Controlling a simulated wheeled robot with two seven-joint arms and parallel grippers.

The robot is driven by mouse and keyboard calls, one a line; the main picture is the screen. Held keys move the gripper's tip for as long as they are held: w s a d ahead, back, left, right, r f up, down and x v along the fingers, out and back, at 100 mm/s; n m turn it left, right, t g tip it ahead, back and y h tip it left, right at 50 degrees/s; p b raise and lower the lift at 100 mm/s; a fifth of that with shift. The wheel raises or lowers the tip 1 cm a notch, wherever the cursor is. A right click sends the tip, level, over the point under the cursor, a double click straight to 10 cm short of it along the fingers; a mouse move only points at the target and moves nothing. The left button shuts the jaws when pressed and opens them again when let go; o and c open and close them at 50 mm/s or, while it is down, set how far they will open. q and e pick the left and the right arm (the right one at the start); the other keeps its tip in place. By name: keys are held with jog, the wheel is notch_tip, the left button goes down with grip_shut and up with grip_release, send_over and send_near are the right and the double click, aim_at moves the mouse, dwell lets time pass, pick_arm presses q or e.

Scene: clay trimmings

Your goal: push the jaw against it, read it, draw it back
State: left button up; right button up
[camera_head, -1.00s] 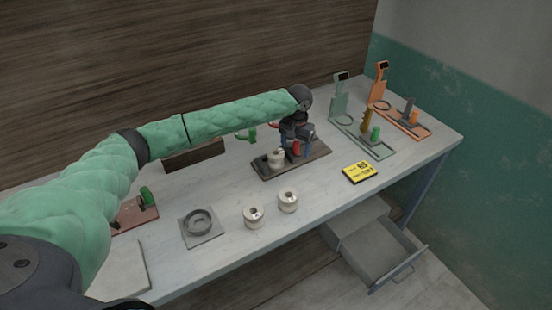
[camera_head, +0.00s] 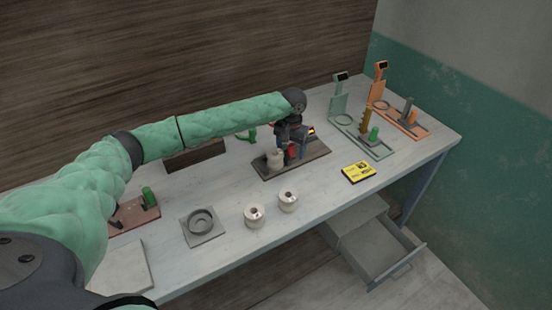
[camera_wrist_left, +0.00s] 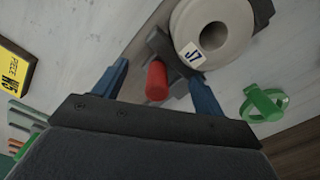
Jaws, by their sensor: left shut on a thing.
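My left gripper (camera_head: 289,150) is over a dark measuring fixture (camera_head: 317,153) on the bench. The spool also shows in the head view (camera_head: 275,159). A small lit display (camera_head: 310,131) shows behind the gripper, too small to read. My right gripper is not in view.
Two more cream spools (camera_head: 254,215) (camera_head: 288,200) stand near the front edge. A yellow card (camera_head: 359,172) lies right of the fixture. Green (camera_head: 373,147) and orange (camera_head: 408,125) fixtures stand at the back right. A grey ring plate (camera_head: 202,229) lies left. A drawer (camera_head: 383,262) hangs open below.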

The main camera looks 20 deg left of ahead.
pick_arm(q)
jog(key=shift+s+d+f+p, duration=0.1)
jog(key=shift+s+f+p, duration=0.3)
jog(key=shift+s+p, duration=0.3)
dwell(2.4)
jog(key=o, duration=0.9)
jog(key=shift+r, duration=0.2)
jog(key=shift+w+a+r, duration=0.15)
jog(key=shift+a+r, duration=0.1)
jog(key=shift+a, duration=0.05)
notch_tip(320, 180, up, 7)
jog(key=p, duration=0.7)
